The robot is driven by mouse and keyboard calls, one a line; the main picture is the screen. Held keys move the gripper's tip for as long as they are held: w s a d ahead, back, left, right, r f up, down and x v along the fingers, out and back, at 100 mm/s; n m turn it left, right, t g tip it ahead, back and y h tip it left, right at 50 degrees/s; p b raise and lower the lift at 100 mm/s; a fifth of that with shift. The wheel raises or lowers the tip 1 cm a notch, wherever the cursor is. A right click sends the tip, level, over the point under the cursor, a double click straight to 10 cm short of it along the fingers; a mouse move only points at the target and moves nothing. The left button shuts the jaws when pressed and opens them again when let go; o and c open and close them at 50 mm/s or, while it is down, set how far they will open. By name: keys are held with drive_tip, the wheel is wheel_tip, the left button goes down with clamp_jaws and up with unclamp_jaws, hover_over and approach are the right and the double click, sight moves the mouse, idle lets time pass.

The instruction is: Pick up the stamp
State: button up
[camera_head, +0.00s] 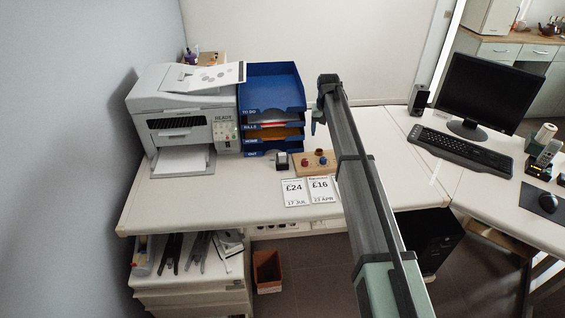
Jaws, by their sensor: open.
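A wooden board (332,166) on the desk, right of the blue letter trays, carries a few small red and blue knobbed pieces (320,161) that look like stamp handles. A small dark block (282,160) stands just left of the board and could also be a stamp; I cannot tell which is the task's stamp. My gripper (315,122) is above and behind the board, apart from it, and open. The arm hides part of the gripper and the desk behind it.
Blue stacked letter trays (270,90) and a printer (182,115) stand at the left. Two price cards (308,190) lie in front of the board. A monitor (483,93) and keyboard (461,150) are at the right. The front left desk top is clear.

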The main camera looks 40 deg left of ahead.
wheel_tip(320, 180, up, 2)
drive_tip(key=n+g, duration=0.1)
drive_tip(key=n, duration=0.1)
hover_over(282, 154)
drive_tip(key=shift+h, duration=0.4)
drive_tip(key=f, duration=0.7)
drive_tip(key=shift+w+a+f, duration=0.15)
drive_tip(key=shift+a+f, duration=0.25)
drive_tip(key=shift+s+d+f, duration=0.1)
drive_tip(key=shift+d+f, duration=0.05)
drive_tip(key=shift+f, duration=0.6)
drive_tip(key=shift+s+d+f, duration=0.1)
drive_tip(key=shift+d+f, duration=0.1)
drive_tip(key=shift+f, duration=0.6)
drive_tip(key=shift+d+f, duration=0.15)
drive_tip(key=shift+f, duration=1.05)
drive_tip(key=c, duration=0.8)
